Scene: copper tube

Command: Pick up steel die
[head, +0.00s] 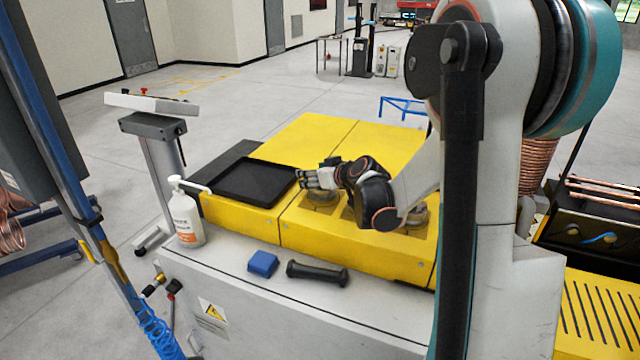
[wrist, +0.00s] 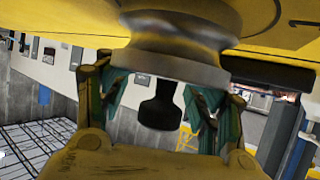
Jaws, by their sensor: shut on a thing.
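The steel die (head: 322,197) is a round metal piece on the yellow machine top, just right of the black tray. My gripper (head: 318,178) reaches in from the right and is at the die, partly covering it. In the wrist view the die (wrist: 170,68) fills the upper middle as a wide, stepped metal body. My gripper (wrist: 160,108) has its two teal-lined fingers at either side of the die's near edge and is shut on it. I cannot tell whether the die is clear of the surface.
A black tray (head: 252,181) lies left of the die on the yellow machine top (head: 310,140). Another round metal piece (head: 416,216) stands right, beside my arm. A white pump bottle (head: 186,218), a blue block (head: 263,264) and a black handle (head: 317,273) are on the front ledge.

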